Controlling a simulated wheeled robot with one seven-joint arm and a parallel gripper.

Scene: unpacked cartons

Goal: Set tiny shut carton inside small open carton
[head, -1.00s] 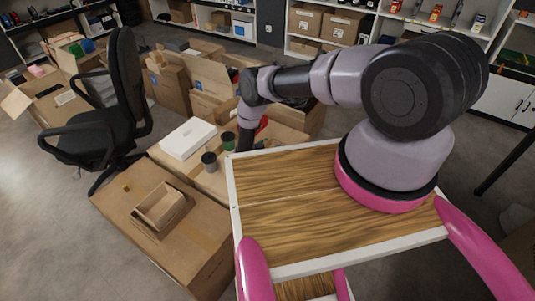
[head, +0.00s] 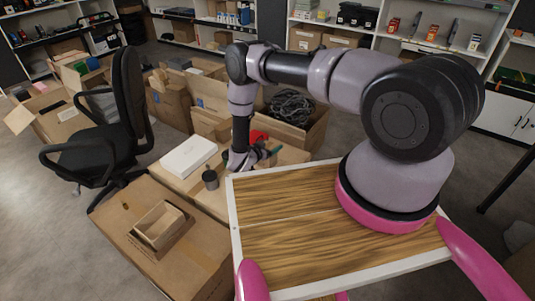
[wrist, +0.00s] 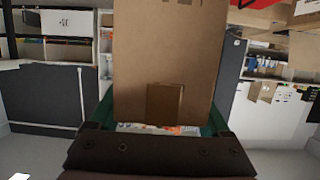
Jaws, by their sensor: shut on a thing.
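The tiny shut carton (wrist: 168,55) is brown and fills the middle of the wrist view, with a tape strip on its near face. My gripper (wrist: 160,112) is shut on it, with green fingers on both sides. In the head view my gripper (head: 268,153) is beyond the wooden top, and I cannot make out the held carton there. The small open carton (head: 160,224) stands upright on a large closed carton (head: 125,225) at the lower left. It looks empty and is well left of and nearer than my gripper.
An office chair (head: 125,110) is at the left. An open carton with black cable (head: 290,107) is behind the arm.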

